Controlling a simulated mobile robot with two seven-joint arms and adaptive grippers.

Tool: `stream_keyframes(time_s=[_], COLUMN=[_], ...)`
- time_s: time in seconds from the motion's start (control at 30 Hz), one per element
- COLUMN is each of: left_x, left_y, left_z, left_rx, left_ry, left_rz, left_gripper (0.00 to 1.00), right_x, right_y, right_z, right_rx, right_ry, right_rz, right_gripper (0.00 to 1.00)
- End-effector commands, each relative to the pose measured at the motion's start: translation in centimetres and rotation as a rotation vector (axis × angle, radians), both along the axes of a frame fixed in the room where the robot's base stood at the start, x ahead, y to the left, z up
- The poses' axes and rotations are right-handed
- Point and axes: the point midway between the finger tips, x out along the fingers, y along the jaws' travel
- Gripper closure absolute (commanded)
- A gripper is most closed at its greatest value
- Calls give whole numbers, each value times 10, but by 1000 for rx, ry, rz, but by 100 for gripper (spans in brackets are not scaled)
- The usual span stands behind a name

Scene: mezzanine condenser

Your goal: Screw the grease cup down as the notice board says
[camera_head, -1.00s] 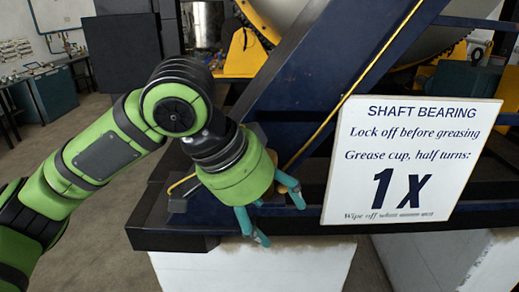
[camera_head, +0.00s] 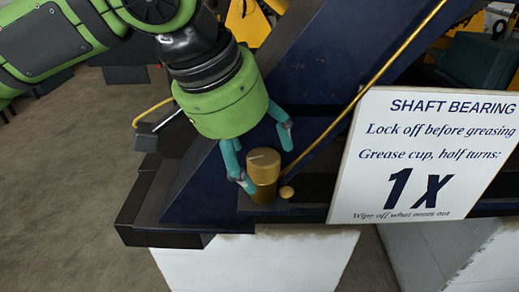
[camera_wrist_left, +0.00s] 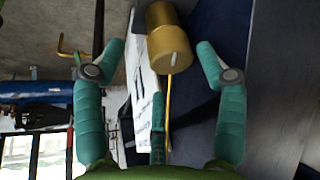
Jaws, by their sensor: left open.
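The grease cup (camera_head: 263,172) is a brass cylinder standing upright on the dark blue frame's ledge, with a pale line on its top. It also shows in the left wrist view (camera_wrist_left: 170,42), top centre, with the pale mark on its near end. My left gripper (camera_head: 266,167) is open, its teal fingers spread at either side of the cup with gaps in the wrist view. I cannot tell how far down they reach. The notice board (camera_head: 430,155) reads "SHAFT BEARING", "Lock off before greasing", "Grease cup, half turns: 1 x", "Wipe off what comes out". My right gripper is not in view.
A small brass ball (camera_head: 286,192) sits right beside the cup. A thin brass pipe (camera_head: 370,88) slants up along the blue beam. A small grey box (camera_head: 147,138) with a yellow bent rod is at the left edge of the frame. White blocks (camera_head: 255,262) support the frame.

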Motion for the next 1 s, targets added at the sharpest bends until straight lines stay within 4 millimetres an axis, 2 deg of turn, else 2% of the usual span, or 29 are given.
stream_keyframes(time_s=[0.03, 0.1, 0.17, 0.27, 0.4, 0.5, 0.53, 0.63, 0.67, 0.87, 1.0], left_x=[2, 5, 6, 7, 8, 8, 8, 7, 7, 8, 8], left_y=[-1, -4, -5, -7, -7, -7, -7, -7, -7, -7, -7], left_z=[-5, -13, -18, -23, -24, -24, -24, -24, -24, -25, -26], left_rx=[3, 2, 1, 0, -1, 0, -1, 0, 0, 1, 1], left_ry=[3, 2, 2, 0, -1, -1, -1, -1, -1, 1, 5], left_rz=[1, 2, 2, 2, 2, 1, 2, 1, 1, -15, -117], left_gripper=[28, 28, 28, 28, 28, 28, 36, 76, 81, 81, 81], right_x=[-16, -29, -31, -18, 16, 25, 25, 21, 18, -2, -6], right_y=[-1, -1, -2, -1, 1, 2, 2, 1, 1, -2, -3], right_z=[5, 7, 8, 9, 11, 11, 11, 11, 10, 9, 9], right_rx=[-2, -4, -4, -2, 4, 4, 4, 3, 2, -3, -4], right_ry=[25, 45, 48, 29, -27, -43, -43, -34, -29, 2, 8], right_rz=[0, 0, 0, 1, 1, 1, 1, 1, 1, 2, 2], right_gripper=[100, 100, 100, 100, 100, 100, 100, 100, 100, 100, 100])
